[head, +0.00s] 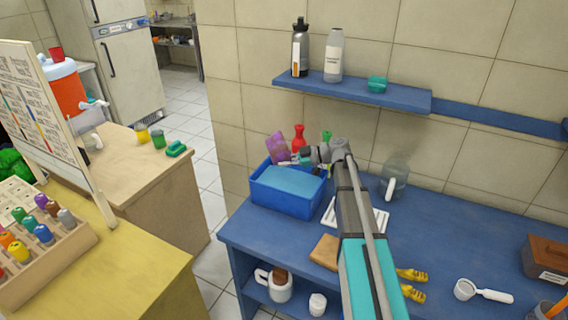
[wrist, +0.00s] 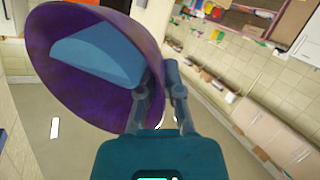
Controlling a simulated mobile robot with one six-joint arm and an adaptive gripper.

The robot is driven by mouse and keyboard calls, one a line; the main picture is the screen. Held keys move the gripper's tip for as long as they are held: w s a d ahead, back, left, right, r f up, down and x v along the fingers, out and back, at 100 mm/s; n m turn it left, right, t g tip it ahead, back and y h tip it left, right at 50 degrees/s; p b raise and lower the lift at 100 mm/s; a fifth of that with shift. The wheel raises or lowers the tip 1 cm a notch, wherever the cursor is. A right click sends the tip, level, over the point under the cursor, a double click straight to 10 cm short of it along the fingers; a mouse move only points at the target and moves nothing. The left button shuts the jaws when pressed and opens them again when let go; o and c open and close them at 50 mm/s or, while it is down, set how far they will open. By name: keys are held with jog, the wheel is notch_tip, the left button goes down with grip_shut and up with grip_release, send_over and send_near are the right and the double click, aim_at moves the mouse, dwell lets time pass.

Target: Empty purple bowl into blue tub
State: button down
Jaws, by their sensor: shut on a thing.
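The purple bowl (head: 277,147) is tilted steeply on its side above the back left of the blue tub (head: 283,198). In the wrist view the purple bowl (wrist: 70,95) is large, and a light blue patch, seemingly water, lies inside it. The tub stands at the left end of the blue bench and has a flat light blue surface inside. My gripper (head: 297,158) is over the tub. In the wrist view my gripper (wrist: 160,90) is shut on the bowl's rim. Whether anything is pouring out cannot be told.
A red bottle (head: 299,139) and a green bottle (head: 326,137) stand behind the tub, close to my gripper. A clear jug (head: 396,172) stands to the right. The blue wall shelf (head: 350,92) hangs above. The blue bench (head: 450,235) has clear room at its middle right.

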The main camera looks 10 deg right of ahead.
jog(key=shift+d+f+y+b, duration=0.15)
jog(key=shift+y+b, duration=0.35)
jog(key=shift+b, duration=0.3)
dwell(0.5)
jog(key=shift+r+h+p, duration=0.3)
jog(key=shift+h+p, duration=0.1)
jog(key=shift+p, duration=0.45)
jog(key=shift+a+r+h+p, duration=0.1)
jog(key=shift+a+h+p, duration=0.2)
jog(key=shift+p, duration=0.3)
jog(key=shift+h+p, duration=0.3)
jog(key=shift+p, duration=0.1)
jog(key=shift+a+r+h+p, duration=0.15)
jog(key=shift+h+p, duration=0.25)
jog(key=shift+p, duration=0.4)
jog(key=shift+p, duration=0.3)
jog(key=shift+a+n+h+p, duration=0.15)
jog(key=shift+n+h+p, duration=0.15)
jog(key=shift+h+p, duration=0.4)
